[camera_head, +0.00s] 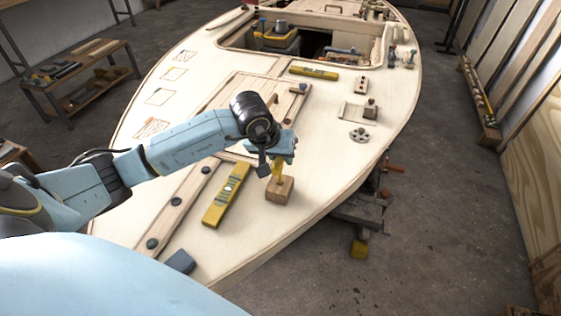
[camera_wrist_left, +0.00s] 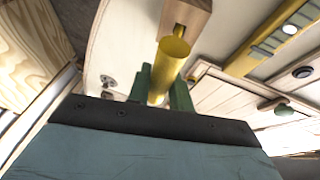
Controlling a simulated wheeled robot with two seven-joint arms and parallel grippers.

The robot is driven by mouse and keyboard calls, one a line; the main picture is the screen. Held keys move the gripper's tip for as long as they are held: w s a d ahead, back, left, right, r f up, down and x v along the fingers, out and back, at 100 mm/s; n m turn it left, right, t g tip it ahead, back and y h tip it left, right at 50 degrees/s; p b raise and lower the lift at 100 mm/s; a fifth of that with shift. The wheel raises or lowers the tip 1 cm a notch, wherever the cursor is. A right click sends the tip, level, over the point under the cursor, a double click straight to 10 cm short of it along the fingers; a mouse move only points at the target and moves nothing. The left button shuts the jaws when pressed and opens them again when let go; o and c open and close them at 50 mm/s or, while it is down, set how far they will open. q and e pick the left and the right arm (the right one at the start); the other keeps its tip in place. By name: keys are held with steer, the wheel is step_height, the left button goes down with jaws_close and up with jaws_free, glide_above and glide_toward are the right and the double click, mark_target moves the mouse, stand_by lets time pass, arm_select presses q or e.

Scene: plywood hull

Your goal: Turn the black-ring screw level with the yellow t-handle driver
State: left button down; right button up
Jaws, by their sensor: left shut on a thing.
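My left gripper (camera_head: 277,165) is shut on the yellow t-handle driver (camera_head: 277,175) at a small wooden block (camera_head: 279,191) on the pale deck. In the left wrist view the yellow handle (camera_wrist_left: 170,58) lies between my two green fingers (camera_wrist_left: 160,90), with the block (camera_wrist_left: 187,15) just beyond it. I cannot tell whether its lower end is inside the block. Several dark round screws (camera_head: 176,202) sit along a wooden plank left of the gripper. One with a dark ring (camera_wrist_left: 303,72) shows in the wrist view; which is the black-ring screw is unclear. My right gripper is out of view.
A yellow spirit level (camera_head: 226,194) lies between plank and block. A dark blue block (camera_head: 181,261) is near the deck's front edge. Bare deck surrounds the block.

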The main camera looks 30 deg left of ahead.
arm_select(q)
step_height(320, 180, up, 9)
steer(key=shift+f, duration=0.1)
step_height(320, 180, up, 5)
steer(key=p, duration=0.2)
steer(key=shift+f+p, duration=0.1)
steer(key=shift+p, duration=0.25)
